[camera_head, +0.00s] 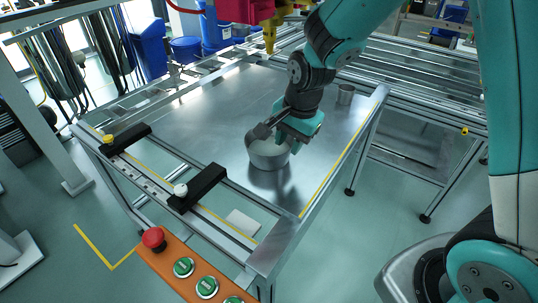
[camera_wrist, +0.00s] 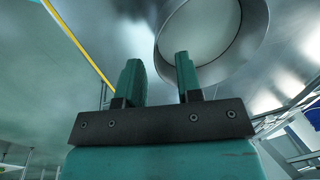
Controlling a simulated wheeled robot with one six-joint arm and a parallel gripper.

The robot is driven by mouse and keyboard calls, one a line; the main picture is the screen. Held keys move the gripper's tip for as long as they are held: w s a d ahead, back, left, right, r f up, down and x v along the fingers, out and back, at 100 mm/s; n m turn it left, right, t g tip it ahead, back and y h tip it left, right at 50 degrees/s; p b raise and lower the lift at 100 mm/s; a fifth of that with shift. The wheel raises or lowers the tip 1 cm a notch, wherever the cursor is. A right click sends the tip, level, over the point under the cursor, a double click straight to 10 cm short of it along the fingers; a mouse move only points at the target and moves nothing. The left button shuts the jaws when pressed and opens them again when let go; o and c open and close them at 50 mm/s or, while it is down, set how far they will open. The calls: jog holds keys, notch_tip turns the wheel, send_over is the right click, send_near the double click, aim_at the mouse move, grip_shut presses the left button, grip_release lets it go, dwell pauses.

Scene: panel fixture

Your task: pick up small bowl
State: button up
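The small bowl (camera_head: 267,158) is a round grey metal bowl standing upright on the metal table (camera_head: 215,115), near its front right part. My gripper (camera_head: 274,133) is right over the bowl and hides part of its rim. In the wrist view the bowl (camera_wrist: 208,32) is at the top right, with its pale inside showing. My gripper (camera_wrist: 158,62) has its two teal fingers well apart with nothing between them. The right finger overlaps the bowl's near rim in the picture, and the left finger is outside it. I cannot tell whether either finger touches the bowl.
A small metal cup (camera_head: 345,94) stands on the table at the back right. Black blocks with a yellow knob (camera_head: 107,139) and a white knob (camera_head: 180,190) line the front rail. A red button (camera_head: 153,238) is on the orange panel (camera_head: 168,262). The table's left part is clear.

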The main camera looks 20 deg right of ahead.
aim_at(288, 151)
jog(key=f, duration=0.2)
jog(key=w+f+b, duration=0.1)
jog(key=f, duration=0.2)
jog(key=shift+d, duration=0.1)
grip_shut()
jog(key=shift+w+r, duration=0.1)
